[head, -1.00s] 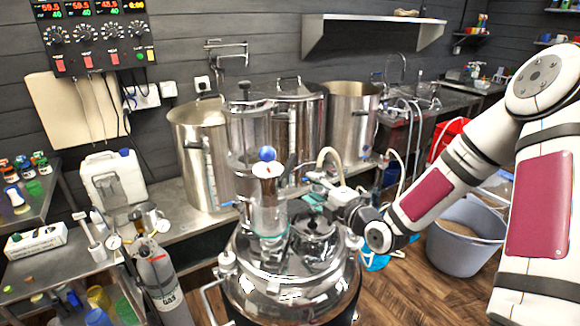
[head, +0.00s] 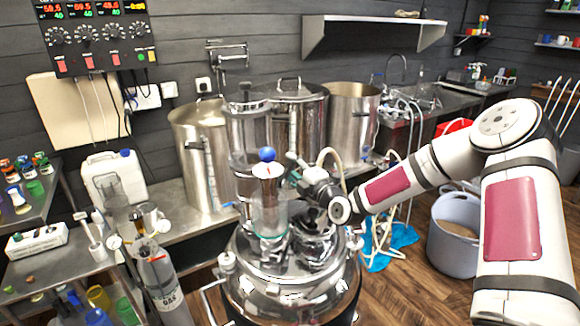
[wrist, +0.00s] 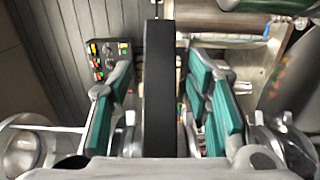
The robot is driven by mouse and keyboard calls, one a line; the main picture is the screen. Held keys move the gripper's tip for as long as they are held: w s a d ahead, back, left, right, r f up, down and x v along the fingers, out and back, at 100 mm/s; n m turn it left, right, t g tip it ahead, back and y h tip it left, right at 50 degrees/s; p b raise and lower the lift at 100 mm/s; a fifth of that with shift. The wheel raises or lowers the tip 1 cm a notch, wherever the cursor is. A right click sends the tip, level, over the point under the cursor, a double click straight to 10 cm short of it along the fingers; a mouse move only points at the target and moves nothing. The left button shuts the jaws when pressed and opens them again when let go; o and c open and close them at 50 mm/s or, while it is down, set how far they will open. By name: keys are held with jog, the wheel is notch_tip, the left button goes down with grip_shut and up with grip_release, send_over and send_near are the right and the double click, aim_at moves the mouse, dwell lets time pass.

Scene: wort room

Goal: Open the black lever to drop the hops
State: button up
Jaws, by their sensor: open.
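The black lever (wrist: 159,100) stands as a broad dark bar in the middle of the wrist view. My gripper (wrist: 161,82) is open, with a green pad on each side of the lever. Narrow gaps show between the lever and the pads. In the head view my gripper (head: 296,168) is just right of the clear hop vessel (head: 268,218), above the steel tank lid. A blue ball (head: 266,154) tops the vessel. The lever is hard to make out there, partly hidden by the gripper.
The steel tank (head: 290,278) stands below the gripper. Large steel kettles (head: 197,150) line the bench behind. A gas cylinder (head: 160,285) stands at left. A grey bucket (head: 455,240) is on the floor at right. A control panel (head: 98,35) hangs on the wall.

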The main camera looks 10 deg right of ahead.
jog(key=shift+x, duration=0.85)
jog(key=shift+c, duration=0.2)
grip_shut()
